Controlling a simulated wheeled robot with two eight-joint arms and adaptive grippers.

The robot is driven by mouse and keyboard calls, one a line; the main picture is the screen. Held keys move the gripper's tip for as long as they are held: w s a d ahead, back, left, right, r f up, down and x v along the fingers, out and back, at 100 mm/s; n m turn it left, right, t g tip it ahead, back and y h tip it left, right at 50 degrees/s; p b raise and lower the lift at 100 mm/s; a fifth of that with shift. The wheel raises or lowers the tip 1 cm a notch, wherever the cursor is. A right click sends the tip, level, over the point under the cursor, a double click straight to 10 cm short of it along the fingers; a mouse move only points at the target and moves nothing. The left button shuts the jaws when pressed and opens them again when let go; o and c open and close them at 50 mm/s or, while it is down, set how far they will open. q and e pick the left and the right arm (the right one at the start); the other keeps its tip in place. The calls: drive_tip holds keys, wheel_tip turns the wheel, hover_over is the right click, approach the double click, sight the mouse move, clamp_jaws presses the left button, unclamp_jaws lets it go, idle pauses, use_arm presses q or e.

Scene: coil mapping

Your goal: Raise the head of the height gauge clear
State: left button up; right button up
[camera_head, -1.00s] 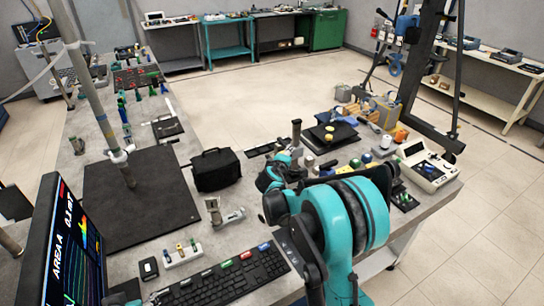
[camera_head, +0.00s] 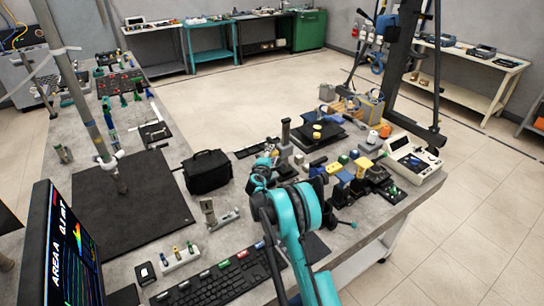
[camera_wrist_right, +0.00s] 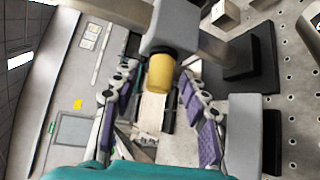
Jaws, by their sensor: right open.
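A grey block (camera_wrist_right: 174,26), which looks like the height gauge's head, with a yellow cylinder (camera_wrist_right: 161,86) below it, fills the middle of the right wrist view. My right gripper (camera_wrist_right: 160,112) is open, with its purple-padded fingers on either side of the yellow cylinder; I see gaps on both sides. In the head view, a dark upright post (camera_head: 285,132), likely the gauge's column, stands just behind my right gripper (camera_head: 262,172). There my teal arm hides the fingertips and much of what is near them. My left gripper is not in view.
A black bag (camera_head: 207,172) and a small metal stand (camera_head: 210,212) stand left of my right arm. Several coloured blocks and a white instrument (camera_head: 412,160) crowd the bench to its right.

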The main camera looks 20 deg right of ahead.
drive_tip(key=shift+w+d, duration=0.25)
clamp_jaws()
wheel_tip(320, 180, up, 5)
drive_tip(key=shift+r+p, duration=0.1)
drive_tip(key=shift+p, duration=0.45)
unclamp_jaws()
drive_tip(key=shift+a, duration=0.1)
